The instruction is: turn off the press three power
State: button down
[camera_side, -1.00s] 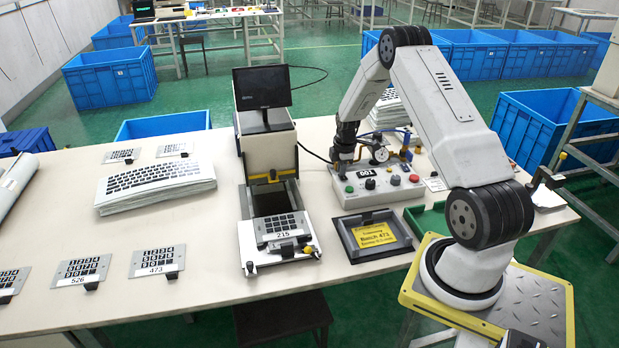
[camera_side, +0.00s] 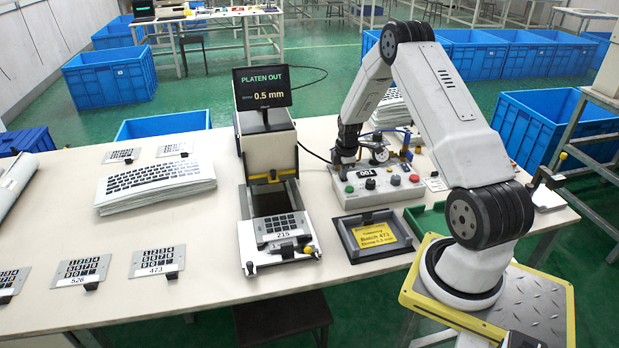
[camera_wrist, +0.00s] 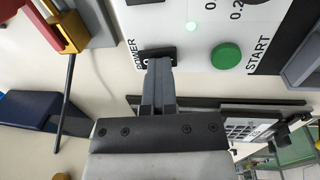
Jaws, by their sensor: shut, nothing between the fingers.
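The black power switch (camera_wrist: 158,52) sits beside the word POWER on the white control panel (camera_wrist: 205,45) in the wrist view. My gripper (camera_wrist: 158,66) is shut and empty, its fingertips at the switch and covering part of it. I cannot tell whether they press on it. The press display (camera_side: 263,87) is lit and reads PLATEN OUT, 0.5 mm.
A green START button (camera_wrist: 226,56) is close to the switch on the panel. The press (camera_side: 275,235) holds a keypad plate marked 215. A black tray (camera_side: 374,234) with a yellow card lies in front of the control box. Keypad plates (camera_side: 158,261) lie on the left of the table.

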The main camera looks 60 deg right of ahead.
jog(key=shift+s+a+f, duration=0.15)
jog(key=shift+s+a, duration=0.1)
jog(key=shift+w+r, duration=0.1)
jog(key=shift+r, duration=0.45)
notch_tip(320, 180, up, 13)
jog(key=shift+s+a, duration=0.4)
jog(key=shift+s, duration=0.05)
jog(key=shift+w+d+r, duration=0.2)
jog(key=shift+w+d, duration=0.15)
jog(key=shift+d, duration=0.15)
jog(key=shift+w+d+f, duration=0.2)
jog(key=shift+f, duration=2.1)
jog(key=shift+w+d+f, duration=0.2)
jog(key=shift+f, duration=2.15)
jog(key=shift+w+d+f, duration=0.2)
jog(key=shift+f, duration=2.1)
